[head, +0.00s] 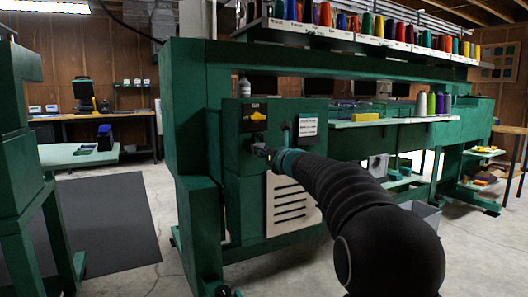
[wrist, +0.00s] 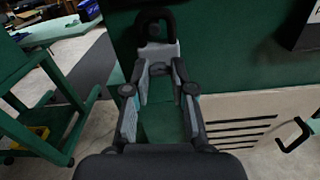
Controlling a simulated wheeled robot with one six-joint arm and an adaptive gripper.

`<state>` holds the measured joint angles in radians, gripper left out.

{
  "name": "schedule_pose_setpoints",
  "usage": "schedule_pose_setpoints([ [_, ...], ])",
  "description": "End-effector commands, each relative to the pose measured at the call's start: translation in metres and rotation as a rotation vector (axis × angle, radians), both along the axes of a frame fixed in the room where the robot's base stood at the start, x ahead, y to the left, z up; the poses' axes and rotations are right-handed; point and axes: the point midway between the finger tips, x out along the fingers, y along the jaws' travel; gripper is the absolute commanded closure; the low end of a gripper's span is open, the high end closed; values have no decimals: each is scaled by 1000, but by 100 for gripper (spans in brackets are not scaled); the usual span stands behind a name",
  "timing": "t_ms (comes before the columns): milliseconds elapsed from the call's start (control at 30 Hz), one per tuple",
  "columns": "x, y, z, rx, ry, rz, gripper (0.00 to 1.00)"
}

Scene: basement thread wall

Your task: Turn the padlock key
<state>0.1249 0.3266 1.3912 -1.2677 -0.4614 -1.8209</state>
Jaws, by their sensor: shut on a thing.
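The padlock (wrist: 158,48) shows in the wrist view, with a dark curved shackle above a pale grey body, in front of the green machine panel. My gripper (wrist: 159,74) is just below it, its two fingers pointing at the padlock. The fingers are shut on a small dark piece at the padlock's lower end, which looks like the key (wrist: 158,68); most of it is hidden. In the head view my gripper (head: 262,150) reaches the green panel under a yellow switch. The padlock and key cannot be made out there.
The green machine (head: 190,110) fills the middle, with a pale slotted vent panel (head: 290,205) below my gripper. A small white label (head: 308,128) is right of it. Thread spools (head: 350,22) line the top. A dark floor mat (head: 105,225) lies clear at left.

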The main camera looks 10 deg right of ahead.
Motion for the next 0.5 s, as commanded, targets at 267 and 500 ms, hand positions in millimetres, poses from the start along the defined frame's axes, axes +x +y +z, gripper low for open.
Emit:
schedule_pose_setpoints([
  [267,0,0,2,202,67,0,100],
  [500,0,0,2,420,137,0,100],
])
